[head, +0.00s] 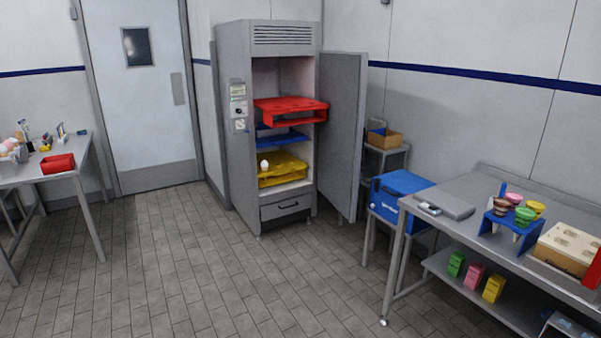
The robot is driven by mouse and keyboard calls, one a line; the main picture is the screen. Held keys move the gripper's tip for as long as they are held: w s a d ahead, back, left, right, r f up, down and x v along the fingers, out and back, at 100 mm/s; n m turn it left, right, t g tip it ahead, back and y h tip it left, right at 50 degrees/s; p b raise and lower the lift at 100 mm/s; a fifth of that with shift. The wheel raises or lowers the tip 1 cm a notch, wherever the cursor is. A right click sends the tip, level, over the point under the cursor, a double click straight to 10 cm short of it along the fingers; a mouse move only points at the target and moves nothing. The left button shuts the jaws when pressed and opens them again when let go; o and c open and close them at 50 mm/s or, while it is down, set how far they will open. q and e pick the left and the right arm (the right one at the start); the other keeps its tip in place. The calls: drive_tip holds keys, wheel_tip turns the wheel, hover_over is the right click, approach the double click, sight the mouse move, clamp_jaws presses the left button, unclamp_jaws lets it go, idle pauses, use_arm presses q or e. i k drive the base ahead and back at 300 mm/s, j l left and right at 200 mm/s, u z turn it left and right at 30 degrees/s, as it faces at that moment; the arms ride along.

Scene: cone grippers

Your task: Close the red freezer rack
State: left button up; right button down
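The tall grey freezer (231,170) stands against the back wall with its door (342,135) swung open to the right. The red rack (292,106) is at the top of the inside and sticks out past the front of the cabinet. Below it a blue rack (284,139) sits further in. A yellow rack (283,172) is lowest, with a small white object (264,164) at its left front. Neither of my grippers shows in the head view.
A metal table (520,212) with cone cups in a blue holder (512,233) stands at the right. A blue box (402,190) is on a stand beside it. A left table holds a red tray (57,164). The tiled floor (200,270) before the freezer is clear.

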sight(287, 110)
drive_tip(key=i, duration=1.05)
drive_tip(key=i+u, duration=0.1)
drive_tip(key=i, duration=0.9)
drive_tip(key=l, duration=0.1)
